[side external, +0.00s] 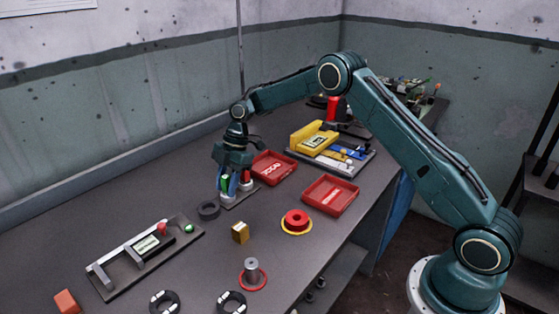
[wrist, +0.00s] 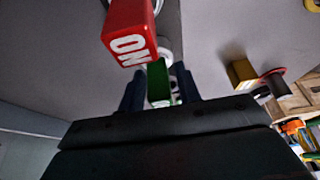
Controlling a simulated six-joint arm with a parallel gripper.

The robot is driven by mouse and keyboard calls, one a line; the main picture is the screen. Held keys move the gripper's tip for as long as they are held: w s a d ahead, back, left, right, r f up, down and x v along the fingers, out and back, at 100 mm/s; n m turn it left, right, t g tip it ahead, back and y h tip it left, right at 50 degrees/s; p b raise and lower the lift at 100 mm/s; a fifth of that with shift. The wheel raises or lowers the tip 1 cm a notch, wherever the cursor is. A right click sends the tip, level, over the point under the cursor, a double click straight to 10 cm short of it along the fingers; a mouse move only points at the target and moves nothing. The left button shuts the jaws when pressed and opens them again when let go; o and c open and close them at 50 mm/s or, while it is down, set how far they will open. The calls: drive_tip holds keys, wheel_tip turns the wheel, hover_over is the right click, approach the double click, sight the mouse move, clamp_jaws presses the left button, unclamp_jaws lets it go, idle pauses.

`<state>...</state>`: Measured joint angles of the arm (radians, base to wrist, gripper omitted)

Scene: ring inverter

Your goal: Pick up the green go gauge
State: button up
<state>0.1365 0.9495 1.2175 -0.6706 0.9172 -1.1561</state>
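The green go gauge (wrist: 158,82) stands between the two dark fingers of my gripper (wrist: 160,90) in the wrist view. In the side external view the green gauge (side external: 225,183) shows at my gripper (side external: 231,186), low over a small grey stand (side external: 240,197). The fingers are around the gauge; I cannot tell whether they press on it or a small gap is left. A red gauge (wrist: 131,35) marked "NO" stands close by, and it also shows right of my gripper (side external: 247,178).
Two red trays (side external: 331,195) (side external: 274,167) lie to the right. A fixture plate (side external: 145,257) lies front left. Bare table is at the left.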

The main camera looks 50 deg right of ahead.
sight(226, 176)
clamp_jaws()
drive_tip(key=shift+r, duration=0.15)
drive_tip(key=shift+r, duration=4.9)
drive_tip(key=s+d, duration=0.2)
drive_tip(key=s, duration=0.8)
drive_tip(key=s+d+f, duration=0.1)
drive_tip(key=s+d, duration=0.1)
drive_tip(key=s, duration=0.8)
drive_tip(key=shift+s+d+f, duration=0.2)
drive_tip(key=shift+s+d, duration=0.05)
drive_tip(key=shift+s, duration=0.05)
